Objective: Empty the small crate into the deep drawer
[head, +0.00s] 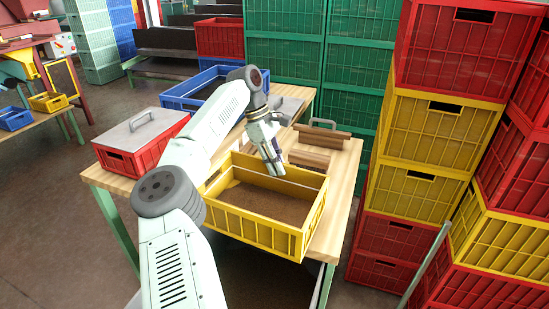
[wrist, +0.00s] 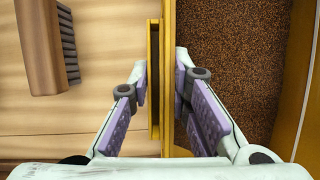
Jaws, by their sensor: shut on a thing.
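The small crate (head: 262,232) is yellow and sits on the wooden table near its front edge. Brown granular material (head: 262,203) covers its floor, and this also shows in the wrist view (wrist: 230,60). My gripper (head: 277,172) reaches down at the crate's far wall. In the wrist view, the fingers (wrist: 160,88) straddle the yellow wall (wrist: 168,50), one inside and one outside, and are shut on it. The crate looks level. A dark space shows below the crate under the tabletop; I cannot tell whether it is the deep drawer.
A red crate with a grey lid (head: 145,128) stands left on the table (head: 340,195). A blue crate (head: 205,86) is behind my arm. Wooden brushes (head: 310,158) lie just beyond the yellow crate. Tall stacks of red and yellow crates (head: 420,130) stand close at right.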

